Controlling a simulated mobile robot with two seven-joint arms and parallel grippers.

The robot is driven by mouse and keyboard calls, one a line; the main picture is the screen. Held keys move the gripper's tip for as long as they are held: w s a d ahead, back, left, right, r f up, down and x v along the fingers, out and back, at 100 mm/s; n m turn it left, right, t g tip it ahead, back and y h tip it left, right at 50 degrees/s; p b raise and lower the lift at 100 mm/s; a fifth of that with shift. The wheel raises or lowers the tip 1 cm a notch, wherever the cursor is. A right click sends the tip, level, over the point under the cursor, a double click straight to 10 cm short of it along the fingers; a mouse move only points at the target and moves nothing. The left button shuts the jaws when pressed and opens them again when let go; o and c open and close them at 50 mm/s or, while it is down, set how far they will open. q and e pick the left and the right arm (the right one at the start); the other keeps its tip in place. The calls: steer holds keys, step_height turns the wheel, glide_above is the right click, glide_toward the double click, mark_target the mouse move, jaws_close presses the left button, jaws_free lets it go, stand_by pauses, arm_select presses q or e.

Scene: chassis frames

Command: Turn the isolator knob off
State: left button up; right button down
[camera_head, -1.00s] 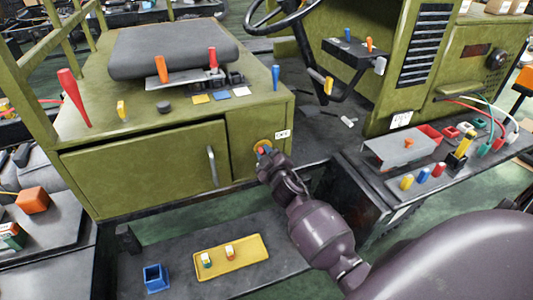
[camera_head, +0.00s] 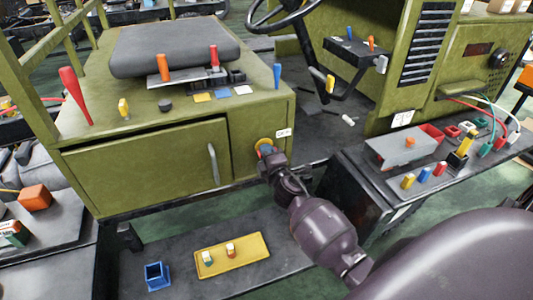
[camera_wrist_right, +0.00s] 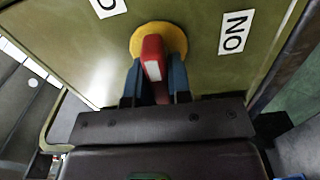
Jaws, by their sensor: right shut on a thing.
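The isolator knob has a red handle (camera_wrist_right: 151,58) with a pale mark on its face, on a round yellow base (camera_wrist_right: 175,36). In the head view its yellow base (camera_head: 262,142) shows on the green cabinet's front, right of the door. My right gripper (camera_wrist_right: 156,76) is shut on the handle, one blue finger on each side. It also shows in the head view (camera_head: 266,153), where it hides most of the knob. In the wrist view the handle stands nearly upright, slightly tilted. My left gripper is not in view.
A white label (camera_wrist_right: 235,32) right of the knob reads ON, turned over; another (camera_wrist_right: 108,6) is cut off at the top. The cabinet door has a metal handle (camera_head: 213,164). Below stand a yellow tray (camera_head: 232,256) and a blue box (camera_head: 157,276). A cluttered bench (camera_head: 385,180) lies to the right.

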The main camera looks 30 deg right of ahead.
steer(key=shift+n, duration=0.3)
stand_by(0.4)
steer(key=c, duration=1.1)
jaws_free()
steer(key=shift+s, duration=0.15)
steer(key=v, duration=1)
steer(key=shift+s+a, duration=0.15)
steer(key=shift+s, duration=0.1)
